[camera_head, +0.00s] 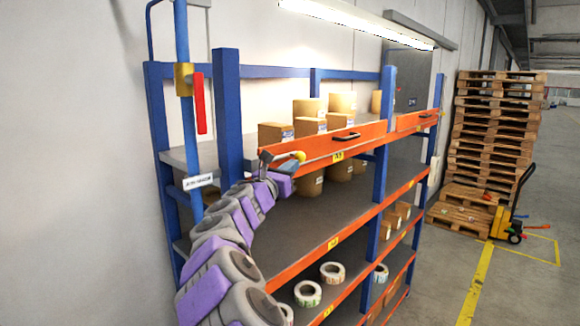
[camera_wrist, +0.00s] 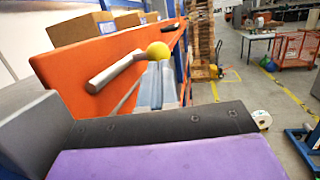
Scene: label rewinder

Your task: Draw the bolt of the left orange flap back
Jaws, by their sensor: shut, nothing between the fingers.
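The left orange flap (camera_head: 325,151) is the upright front board of the upper shelf, with a black handle (camera_head: 346,137). Its bolt is a short grey rod with a yellow ball knob (camera_head: 300,156) near the flap's left end. In the wrist view the knob (camera_wrist: 158,50) and grey rod (camera_wrist: 115,73) stand out in front of the orange board. My gripper (camera_head: 277,180) is shut and empty, just below and left of the knob in the head view. Whether it touches the bolt cannot be told. Where the bolt's far end sits is hidden.
Cardboard boxes (camera_head: 310,126) stand behind the flap. Another orange flap (camera_head: 413,121) continues to the right. A blue post (camera_head: 228,115) rises close to my arm. Label rolls (camera_head: 308,293) lie on a lower shelf. The floor right of the rack is open, with stacked pallets (camera_head: 495,125) beyond.

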